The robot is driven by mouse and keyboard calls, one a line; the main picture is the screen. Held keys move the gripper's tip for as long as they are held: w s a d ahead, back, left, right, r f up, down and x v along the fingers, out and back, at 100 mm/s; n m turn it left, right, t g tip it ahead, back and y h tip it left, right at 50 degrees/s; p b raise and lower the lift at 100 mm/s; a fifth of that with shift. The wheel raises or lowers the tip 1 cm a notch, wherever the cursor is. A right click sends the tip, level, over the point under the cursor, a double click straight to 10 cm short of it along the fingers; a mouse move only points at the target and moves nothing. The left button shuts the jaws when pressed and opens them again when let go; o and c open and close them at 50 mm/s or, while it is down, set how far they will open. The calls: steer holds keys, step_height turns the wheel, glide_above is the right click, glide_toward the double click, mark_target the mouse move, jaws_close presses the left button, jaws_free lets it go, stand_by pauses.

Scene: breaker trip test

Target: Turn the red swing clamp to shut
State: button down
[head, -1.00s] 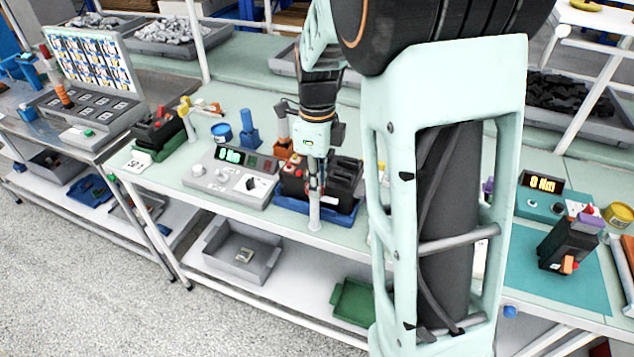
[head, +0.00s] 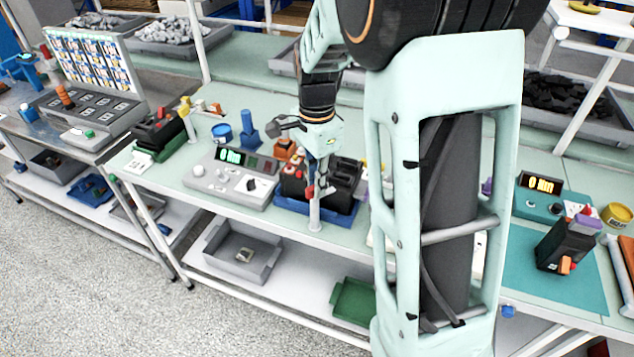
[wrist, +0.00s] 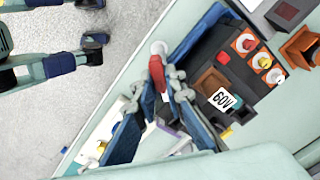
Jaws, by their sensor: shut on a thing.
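The red swing clamp (wrist: 157,72) shows in the wrist view as a short red lever at the head of a pale post (wrist: 159,47). My gripper (wrist: 161,84) is shut on the red lever, with a fingertip on each side. In the head view the gripper (head: 318,189) is at the front edge of the blue tray (head: 330,221), above the pale post (head: 315,215). A little red of the clamp (head: 310,191) shows beside the fingers. The fingers hide part of the lever, so its exact angle is hard to read.
A dark breaker block (wrist: 232,80) labelled 60V sits in the blue tray right beside the gripper. A grey control box (head: 230,178) with a green display stands to the left. A torque station (head: 540,195) is at the right. Open floor lies in front.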

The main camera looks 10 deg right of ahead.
steer(key=n, duration=0.3)
steer(key=shift+w+n, duration=0.1)
steer(key=shift+n, duration=0.2)
steer(key=shift+a+n, duration=0.1)
steer(key=shift+n, duration=1.7)
steer(key=c, duration=2)
jaws_free()
step_height(320, 180, up, 12)
